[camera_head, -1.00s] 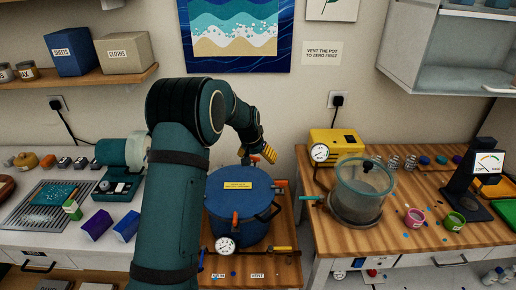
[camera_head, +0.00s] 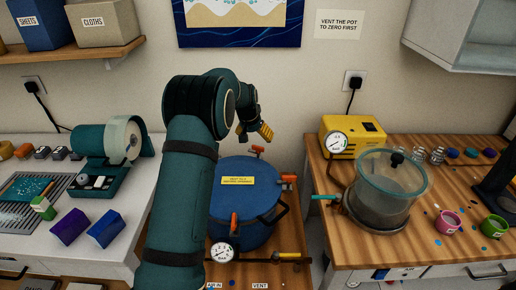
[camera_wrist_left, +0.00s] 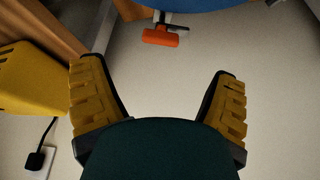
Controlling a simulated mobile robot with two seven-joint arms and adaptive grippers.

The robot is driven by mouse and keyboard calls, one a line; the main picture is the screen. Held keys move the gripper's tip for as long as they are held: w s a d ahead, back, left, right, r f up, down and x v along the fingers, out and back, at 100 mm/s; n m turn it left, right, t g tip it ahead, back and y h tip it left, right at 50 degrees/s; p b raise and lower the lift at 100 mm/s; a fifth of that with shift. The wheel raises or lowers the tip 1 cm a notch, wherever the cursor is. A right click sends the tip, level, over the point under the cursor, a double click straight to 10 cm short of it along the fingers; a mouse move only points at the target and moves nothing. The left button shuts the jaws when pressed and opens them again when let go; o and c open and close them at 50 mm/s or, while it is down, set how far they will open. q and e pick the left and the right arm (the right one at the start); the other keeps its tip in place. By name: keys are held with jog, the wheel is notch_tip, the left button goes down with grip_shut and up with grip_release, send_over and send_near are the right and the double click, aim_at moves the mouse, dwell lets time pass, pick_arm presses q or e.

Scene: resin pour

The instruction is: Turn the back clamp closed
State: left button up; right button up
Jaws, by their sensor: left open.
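The blue pressure pot (camera_head: 262,205) stands on a wooden surface, its lid on top with a yellow label. The back clamp's orange handle (camera_head: 257,149) shows at the lid's far edge. In the left wrist view the orange handle (camera_wrist_left: 160,39) lies crosswise beyond my fingertips, near the blue lid edge (camera_wrist_left: 195,4). My left gripper (camera_head: 253,132) is just behind and above this handle in the head view. Its yellow fingers (camera_wrist_left: 159,72) are wide apart with nothing between them. My right gripper is not in view.
Other orange clamp handles show at the pot's right (camera_head: 289,179) and front (camera_head: 234,222); my left arm hides the pot's left side. A yellow gauge box (camera_head: 365,135) and a clear chamber (camera_head: 385,200) stand to the right. The wall (camera_head: 300,100) is close behind.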

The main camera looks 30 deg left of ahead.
aim_at(256, 149)
pick_arm(q)
jog(key=x, duration=0.8)
jog(key=shift+w+a+f+b, duration=0.1)
jog(key=shift+w+f+b, duration=0.1)
jog(key=shift+b, duration=0.2)
jog(key=shift+s, duration=0.1)
jog(key=c, duration=1.2)
